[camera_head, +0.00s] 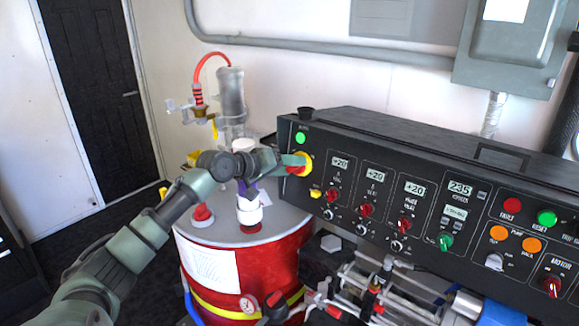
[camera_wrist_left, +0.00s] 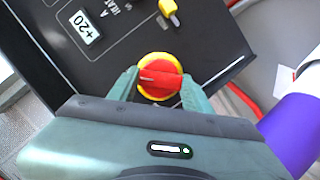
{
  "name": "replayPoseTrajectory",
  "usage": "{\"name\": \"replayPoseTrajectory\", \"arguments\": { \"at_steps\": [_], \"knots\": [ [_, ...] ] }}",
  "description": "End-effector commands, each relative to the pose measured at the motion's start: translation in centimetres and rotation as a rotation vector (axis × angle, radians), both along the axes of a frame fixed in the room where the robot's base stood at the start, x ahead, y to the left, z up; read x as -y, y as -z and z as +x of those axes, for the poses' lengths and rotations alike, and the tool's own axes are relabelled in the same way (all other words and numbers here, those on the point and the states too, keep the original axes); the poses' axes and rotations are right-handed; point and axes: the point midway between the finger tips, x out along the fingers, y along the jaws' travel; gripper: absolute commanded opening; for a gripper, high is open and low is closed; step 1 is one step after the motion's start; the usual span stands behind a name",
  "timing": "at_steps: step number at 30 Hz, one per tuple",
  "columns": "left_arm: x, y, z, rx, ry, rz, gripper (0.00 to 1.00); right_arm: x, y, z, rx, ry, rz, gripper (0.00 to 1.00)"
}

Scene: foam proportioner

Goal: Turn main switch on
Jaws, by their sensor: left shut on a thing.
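The main switch (camera_head: 304,165) is a red handle on a round yellow plate at the left end of the black control panel (camera_head: 420,170). In the left wrist view the red switch handle (camera_wrist_left: 160,79) lies across the picture, roughly in line between my fingertips. My left gripper (camera_head: 294,166) reaches the panel face from the left and is shut on this handle, one green finger at each side; it also shows in the left wrist view (camera_wrist_left: 158,84). A green lamp (camera_head: 300,137) above the switch looks bright. My right gripper is not in view.
A red drum (camera_head: 232,268) with a grey lid stands below my left arm, with a white and purple fitting (camera_head: 249,207) on it. A clear cylinder (camera_head: 231,95) with a red hose is behind. Red knobs and +20 displays (camera_head: 375,176) sit right of the switch.

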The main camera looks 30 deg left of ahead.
Motion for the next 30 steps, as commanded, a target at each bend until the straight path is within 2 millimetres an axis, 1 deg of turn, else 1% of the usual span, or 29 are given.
{"name": "replayPoseTrajectory", "arguments": {
  "at_steps": [1,10,11,12,13,23,26,30],
  "knots": [
    [0.1,0.4,-0.1,-0.008,0.004,0.006,0.09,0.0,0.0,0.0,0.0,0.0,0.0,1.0],
    [0.1,0.5,-0.1,-0.009,0.004,0.007,0.09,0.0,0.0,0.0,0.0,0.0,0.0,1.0],
    [0.2,0.5,-0.1,-0.009,0.004,0.007,0.52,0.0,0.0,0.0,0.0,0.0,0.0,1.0],
    [0.1,0.5,-0.1,-0.009,0.004,0.007,0.63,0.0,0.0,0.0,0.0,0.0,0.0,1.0],
    [0.1,0.4,-0.1,-0.008,0.004,0.006,0.71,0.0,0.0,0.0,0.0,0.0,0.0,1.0],
    [0.0,0.2,-0.1,-0.003,0.002,0.005,0.71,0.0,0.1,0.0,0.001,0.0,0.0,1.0],
    [-0.3,0.1,-0.9,-0.003,0.001,0.007,0.71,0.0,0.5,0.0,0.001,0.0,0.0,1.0],
    [-0.9,-0.4,-3.0,-0.005,0.002,0.012,0.71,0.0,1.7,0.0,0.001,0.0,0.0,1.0]
  ]
}}
